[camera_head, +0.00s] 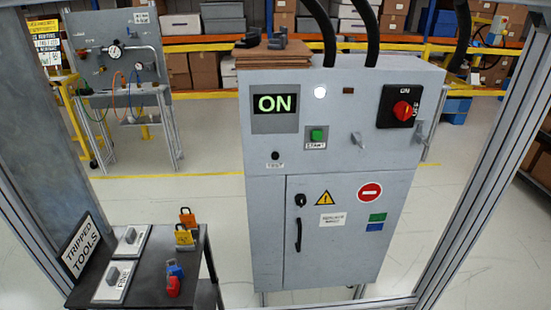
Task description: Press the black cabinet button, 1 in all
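A grey control cabinet (395,160) stands upright in the middle of the head view. A small round black button (275,155) is on its front, left of centre, below the lit display (275,103) that reads ON. A small label (275,164) sits under the button, too small to read surely. Nothing covers the button. Whether it is pressed in, I cannot tell. Neither of my grippers is in view.
A green START button (316,135), a red rotary switch (402,110) and a black door handle (298,234) are also on the cabinet. A dark table (160,255) with padlocks stands at lower left. Metal frame posts (500,150) flank the view.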

